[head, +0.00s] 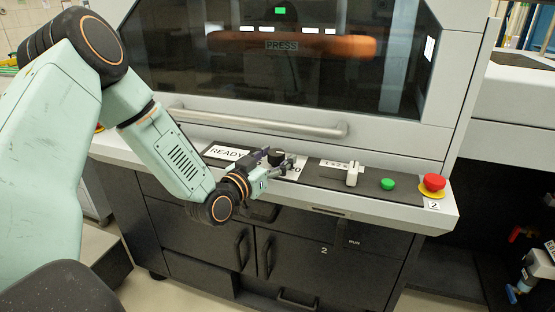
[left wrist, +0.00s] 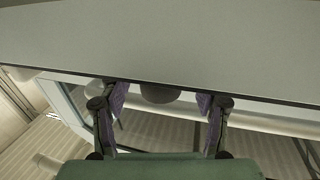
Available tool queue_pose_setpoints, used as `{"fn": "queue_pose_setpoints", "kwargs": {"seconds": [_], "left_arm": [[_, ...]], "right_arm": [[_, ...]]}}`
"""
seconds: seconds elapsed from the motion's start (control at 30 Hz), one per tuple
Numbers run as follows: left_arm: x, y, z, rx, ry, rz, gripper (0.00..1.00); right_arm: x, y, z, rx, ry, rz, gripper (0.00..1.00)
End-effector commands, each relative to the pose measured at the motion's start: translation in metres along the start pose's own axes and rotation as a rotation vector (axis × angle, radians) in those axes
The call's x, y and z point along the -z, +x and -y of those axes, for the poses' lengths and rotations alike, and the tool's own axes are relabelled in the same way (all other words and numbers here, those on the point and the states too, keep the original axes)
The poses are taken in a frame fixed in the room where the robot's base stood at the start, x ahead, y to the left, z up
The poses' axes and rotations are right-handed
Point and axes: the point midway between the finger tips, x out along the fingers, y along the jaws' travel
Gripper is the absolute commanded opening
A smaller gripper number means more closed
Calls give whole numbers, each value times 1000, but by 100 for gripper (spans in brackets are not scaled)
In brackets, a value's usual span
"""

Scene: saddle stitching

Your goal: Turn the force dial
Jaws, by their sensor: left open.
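The force dial (head: 277,156) is a dark round knob on the black strip of the press's front panel, partly hidden by my left gripper in the head view. My left gripper (head: 278,160) is open at the dial, one finger to each side of it. In the left wrist view, the dark knob (left wrist: 160,94) shows between the open fingertips of the gripper (left wrist: 161,98), with a gap on both sides. I cannot tell how far the fingers reach along the knob. My right gripper is not in view.
A READY label (head: 228,152) lies left of the dial. To the right are a white lever switch (head: 352,175) under a 1x2x label, a green button (head: 387,184) and a red stop button (head: 433,183). A grey handrail (head: 260,124) runs behind the panel, below the dark window.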

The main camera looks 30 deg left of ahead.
Motion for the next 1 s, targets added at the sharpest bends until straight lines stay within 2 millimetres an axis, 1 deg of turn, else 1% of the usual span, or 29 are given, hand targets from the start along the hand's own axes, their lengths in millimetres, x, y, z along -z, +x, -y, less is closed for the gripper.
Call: {"fn": "queue_pose_setpoints", "kwargs": {"seconds": [0.03,0.17,0.4,0.47,1.0], "left_arm": [[0,4,-1,-2,3,0,63],[0,8,-1,-2,0,1,63],[0,9,0,-1,-1,0,63],[0,9,0,-1,-1,0,58],[0,8,0,-1,-1,1,13]], "right_arm": [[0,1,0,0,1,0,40],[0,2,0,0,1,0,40],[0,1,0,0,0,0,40],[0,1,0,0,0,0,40],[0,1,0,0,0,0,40]]}}
